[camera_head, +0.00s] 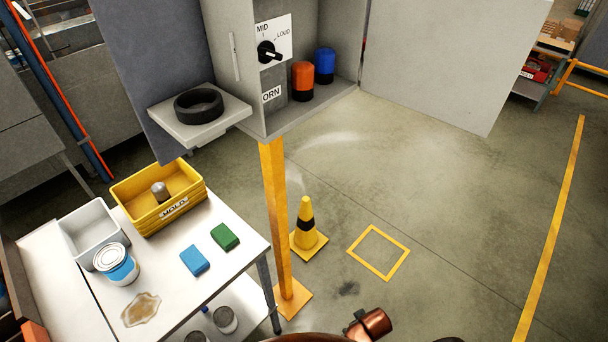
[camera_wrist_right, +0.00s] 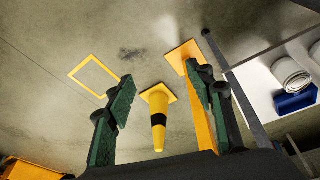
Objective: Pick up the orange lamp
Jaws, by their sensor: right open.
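The orange lamp (camera_head: 302,80) is a short cylinder with a dark base. It stands upright on the floor of the open grey cabinet (camera_head: 222,35) in the head view, just left of a similar blue lamp (camera_head: 324,65). My right gripper (camera_wrist_right: 165,90) shows in the right wrist view with its two dark green fingers wide apart and nothing between them touching. It points over the floor, and the orange lamp is not in that view. My left gripper is in neither view.
A yellow post (camera_head: 275,215) carries the cabinet. Its grey door (camera_head: 440,60) stands open to the right. A ledge with a black ring (camera_head: 198,104) juts out left. A yellow cone (camera_head: 306,226) stands beside the post. A cluttered white table (camera_head: 175,285) is lower left. Floor at right is clear.

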